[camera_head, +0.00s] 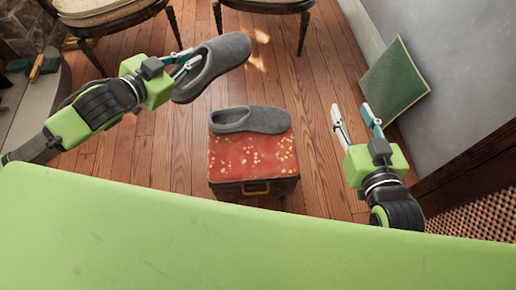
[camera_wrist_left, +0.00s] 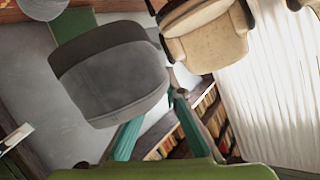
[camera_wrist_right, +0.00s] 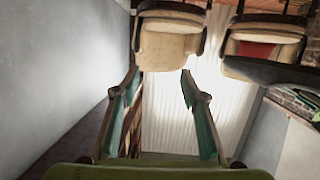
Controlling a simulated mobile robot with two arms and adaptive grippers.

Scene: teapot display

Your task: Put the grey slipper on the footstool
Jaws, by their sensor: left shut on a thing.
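A grey slipper (camera_head: 217,64) is held in my left gripper (camera_head: 188,64), raised at the upper left of the head view. The left gripper is shut on the slipper's open end. The held slipper fills the upper left of the left wrist view (camera_wrist_left: 110,75). A second grey slipper (camera_head: 250,120) lies on the far part of the footstool (camera_head: 240,160), which has a red top with yellow spots and a dark base with a handle. My right gripper (camera_head: 356,115) is open and empty, to the right of the footstool; its parted fingers show in the right wrist view (camera_wrist_right: 160,90).
Wooden chairs (camera_head: 270,5) stand at the back. A green panel (camera_head: 395,82) leans on the grey wall at the right. A stone hearth (camera_head: 30,100) is at the far left. The wooden floor (camera_head: 320,75) around the footstool is mostly clear.

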